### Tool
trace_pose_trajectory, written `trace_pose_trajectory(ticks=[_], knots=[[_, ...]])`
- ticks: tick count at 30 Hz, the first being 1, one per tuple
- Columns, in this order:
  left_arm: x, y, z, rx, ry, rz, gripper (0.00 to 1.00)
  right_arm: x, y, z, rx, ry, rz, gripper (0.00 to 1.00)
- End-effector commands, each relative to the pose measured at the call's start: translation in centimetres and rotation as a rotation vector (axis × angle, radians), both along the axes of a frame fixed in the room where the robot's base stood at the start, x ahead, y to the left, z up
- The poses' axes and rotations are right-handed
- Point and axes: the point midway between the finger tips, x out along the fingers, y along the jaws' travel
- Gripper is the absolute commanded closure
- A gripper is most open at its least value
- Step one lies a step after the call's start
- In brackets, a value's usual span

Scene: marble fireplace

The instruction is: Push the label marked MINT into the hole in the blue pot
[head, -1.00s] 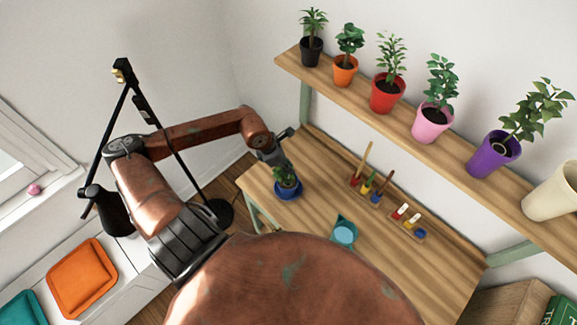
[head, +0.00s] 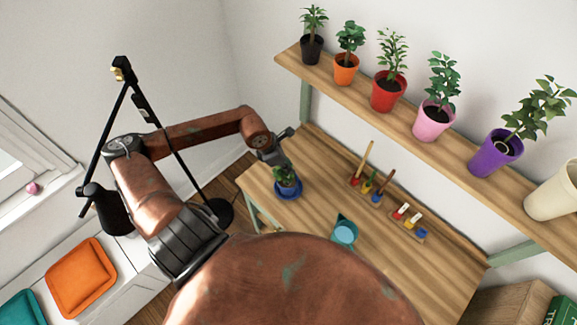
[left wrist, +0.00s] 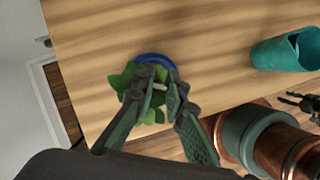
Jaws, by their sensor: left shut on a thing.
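The blue pot (head: 289,189) stands upright on a saucer at the left end of the wooden table, with a leafy green plant in it. In the left wrist view, the blue pot's rim (left wrist: 152,58) shows behind my fingertips. My left gripper (head: 284,164) is directly above the plant, pointing down. In the left wrist view my left gripper (left wrist: 160,88) is shut on a small pale piece, the label (left wrist: 159,86). Its lettering cannot be read. The hole in the pot is hidden by the fingers and leaves.
A teal can (head: 345,232) stands on the table (head: 310,222) right of the pot. Wooden holders with coloured tools (head: 368,185) and small labels (head: 408,222) sit toward the wall. Several potted plants line the shelf (head: 352,93) above. A black floor lamp (head: 168,140) stands left.

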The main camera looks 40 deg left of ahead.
Motion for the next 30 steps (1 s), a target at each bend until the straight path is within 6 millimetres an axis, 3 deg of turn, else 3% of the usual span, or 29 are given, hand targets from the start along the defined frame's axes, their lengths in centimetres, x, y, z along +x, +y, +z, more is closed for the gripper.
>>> trace_pose_trajectory(ticks=[4,5,13,30], knots=[[-0.11,0.02,-0.15,0.001,0.003,0.001,0.98,-0.02,-0.17,-0.01,-0.002,0.0,0.001,0.6],[-0.11,0.02,-0.13,0.001,0.003,0.001,0.86,-0.02,-0.2,0.01,-0.002,0.001,0.001,0.6],[-0.11,0.03,-0.14,0.001,0.003,0.001,0.68,-0.03,-0.47,0.04,-0.005,0.0,0.002,0.6],[-0.05,0.01,0.36,0.001,0.002,0.0,0.68,0.02,-0.4,0.3,-0.004,0.0,0.002,0.6]])
